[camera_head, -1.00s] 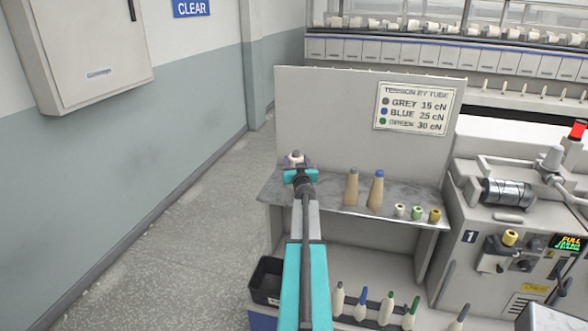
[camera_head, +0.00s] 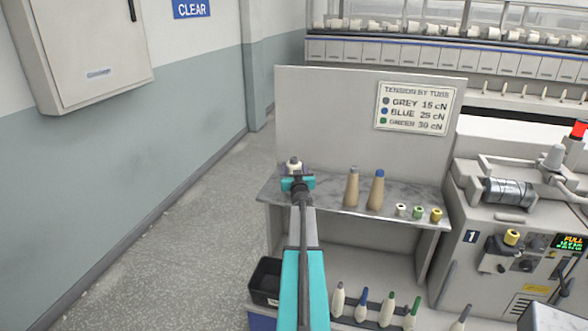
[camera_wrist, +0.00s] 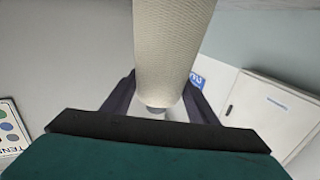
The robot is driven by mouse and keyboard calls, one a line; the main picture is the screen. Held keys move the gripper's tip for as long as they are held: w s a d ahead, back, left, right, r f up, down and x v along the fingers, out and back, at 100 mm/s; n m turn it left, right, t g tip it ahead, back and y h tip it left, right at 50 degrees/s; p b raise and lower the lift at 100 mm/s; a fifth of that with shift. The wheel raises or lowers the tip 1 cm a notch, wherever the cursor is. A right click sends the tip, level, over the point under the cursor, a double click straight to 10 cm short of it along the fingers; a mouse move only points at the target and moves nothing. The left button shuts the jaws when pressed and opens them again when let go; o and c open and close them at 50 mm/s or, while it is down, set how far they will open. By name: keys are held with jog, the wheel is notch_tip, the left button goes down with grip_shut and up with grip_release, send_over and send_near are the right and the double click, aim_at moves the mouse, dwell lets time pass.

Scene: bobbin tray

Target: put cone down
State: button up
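My gripper (camera_head: 297,176) is over the left end of the grey shelf (camera_head: 335,202), near its back panel. It is shut on a cream cone (camera_wrist: 172,45), with one dark finger on each side in the wrist view. In the head view only the upper part of the cone (camera_head: 294,163) shows above the gripper. Its small tip looks grey. The gripper hides the cone's base, so I cannot tell whether it touches the shelf.
Two tan cones, one grey-tipped (camera_head: 352,187) and one blue-tipped (camera_head: 376,190), stand to the right on the shelf. Several small bobbins (camera_head: 418,212) are beside them. A tension sign (camera_head: 416,107) is on the back panel (camera_head: 330,115). A black bin (camera_head: 265,282) is below left.

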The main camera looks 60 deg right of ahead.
jog(key=o, duration=0.4)
jog(key=shift+c, duration=0.2)
jog(key=shift+r, duration=0.15)
jog(key=b+v, duration=0.1)
jog(key=v, duration=1.1)
dwell(1.0)
